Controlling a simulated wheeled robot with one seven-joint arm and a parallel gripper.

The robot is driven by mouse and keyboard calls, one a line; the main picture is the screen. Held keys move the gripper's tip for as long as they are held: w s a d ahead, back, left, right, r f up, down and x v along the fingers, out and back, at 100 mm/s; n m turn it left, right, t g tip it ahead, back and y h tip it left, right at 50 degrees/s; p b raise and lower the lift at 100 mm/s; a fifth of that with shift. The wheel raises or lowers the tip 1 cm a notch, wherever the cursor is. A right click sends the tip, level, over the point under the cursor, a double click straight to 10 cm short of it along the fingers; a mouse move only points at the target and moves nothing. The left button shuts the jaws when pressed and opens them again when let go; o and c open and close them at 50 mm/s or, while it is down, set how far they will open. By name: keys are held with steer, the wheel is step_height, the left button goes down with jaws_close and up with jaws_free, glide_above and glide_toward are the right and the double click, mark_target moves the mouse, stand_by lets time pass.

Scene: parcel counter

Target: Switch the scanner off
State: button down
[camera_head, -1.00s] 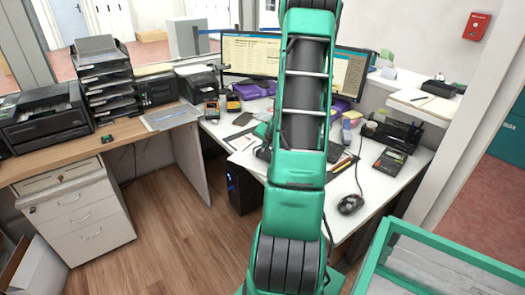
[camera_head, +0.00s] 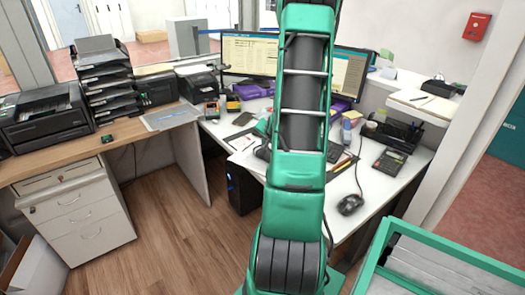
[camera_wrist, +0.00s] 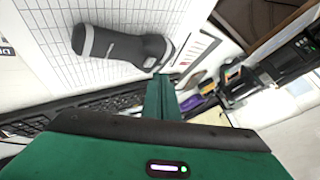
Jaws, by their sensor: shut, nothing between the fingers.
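The scanner (camera_wrist: 118,46), a dark grey handheld body with a lighter band near one end, lies on a sheet of gridded paper (camera_wrist: 55,28) in the wrist view. My gripper (camera_wrist: 164,82) shows as green fingers that are shut and empty. Its tips appear close to the scanner's right end in the picture; I cannot tell whether they touch it. In the head view my arm stands in front of the desk and hides the scanner.
A black keyboard (camera_wrist: 95,104) lies beside the paper. On the white desk (camera_head: 362,205) are a mouse (camera_head: 350,204), a desk phone (camera_head: 390,161) and a monitor (camera_head: 248,55). A green-framed crate (camera_head: 440,255) stands at the lower right.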

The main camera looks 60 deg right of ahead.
steer(key=shift+r, duration=3)
steer(key=s+a+r+n+g+y, duration=0.2)
steer(key=s+a+r+n, duration=0.1)
steer(key=a, duration=0.7)
steer(key=s+a+r+n+g+y, duration=0.1)
steer(key=s+a+r+n, duration=0.15)
steer(key=a, duration=0.65)
steer(key=s+a+r+n+g+y, duration=0.3)
steer(key=s+a+r+n+g, duration=0.1)
steer(key=s+a, duration=1.2)
steer(key=shift+a+n, duration=0.45)
steer(key=shift+n, duration=0.3)
